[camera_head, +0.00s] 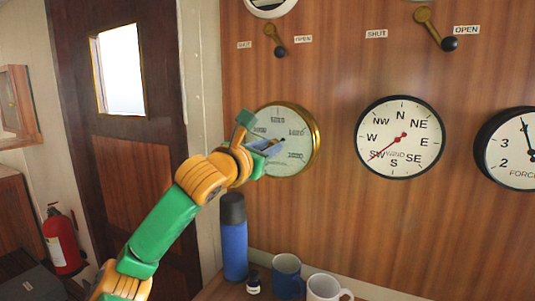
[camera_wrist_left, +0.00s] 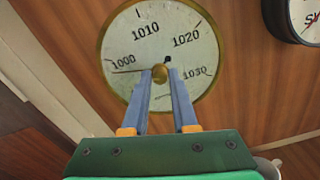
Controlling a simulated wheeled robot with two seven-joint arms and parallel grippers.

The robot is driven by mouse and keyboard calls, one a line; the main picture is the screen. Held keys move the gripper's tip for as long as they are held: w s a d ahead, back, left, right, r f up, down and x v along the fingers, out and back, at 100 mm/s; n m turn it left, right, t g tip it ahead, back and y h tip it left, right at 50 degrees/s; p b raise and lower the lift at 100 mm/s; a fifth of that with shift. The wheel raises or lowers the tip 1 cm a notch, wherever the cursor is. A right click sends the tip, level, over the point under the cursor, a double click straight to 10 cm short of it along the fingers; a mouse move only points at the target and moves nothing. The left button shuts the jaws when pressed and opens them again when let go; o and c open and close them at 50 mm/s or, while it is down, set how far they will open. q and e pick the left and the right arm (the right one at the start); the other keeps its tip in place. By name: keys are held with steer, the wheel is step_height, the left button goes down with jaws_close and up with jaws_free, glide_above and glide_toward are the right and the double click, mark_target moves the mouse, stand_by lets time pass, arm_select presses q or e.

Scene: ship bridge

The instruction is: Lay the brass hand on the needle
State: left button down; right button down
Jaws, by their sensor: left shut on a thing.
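The barometer (camera_head: 298,158) is a round pale dial with a brass rim on the wood wall. It fills the upper middle of the left wrist view (camera_wrist_left: 190,45). A thin dark needle (camera_wrist_left: 130,71) points left, just below the 1000 mark. A small dark round spot shows right of the centre. My left gripper (camera_head: 273,148) is in front of the dial. In the left wrist view its fingers are shut on the round brass knob (camera_wrist_left: 160,73) at the centre. I cannot make out the brass hand's pointer or its direction. My right gripper is not in view.
To the right hang a wind dial (camera_head: 415,155) and a force dial (camera_head: 508,155). Two brass levers (camera_head: 274,38) (camera_head: 432,27) are above. Below stand a blue flask (camera_head: 234,250), a small dark bottle (camera_head: 253,283), a blue mug (camera_head: 287,277) and a white mug (camera_head: 324,289).

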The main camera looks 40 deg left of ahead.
arm_select(q)
steer(key=n+b, duration=0.2)
steer(key=n, duration=0.6)
steer(key=shift+n+b, duration=0.3)
steer(key=shift+b, duration=0.05)
steer(key=shift+r+n, duration=0.1)
steer(key=shift+n, duration=0.2)
steer(key=c, duration=0.8)
jaws_free()
steer(key=shift+o, duration=0.6)
steer(key=shift+w, duration=0.1)
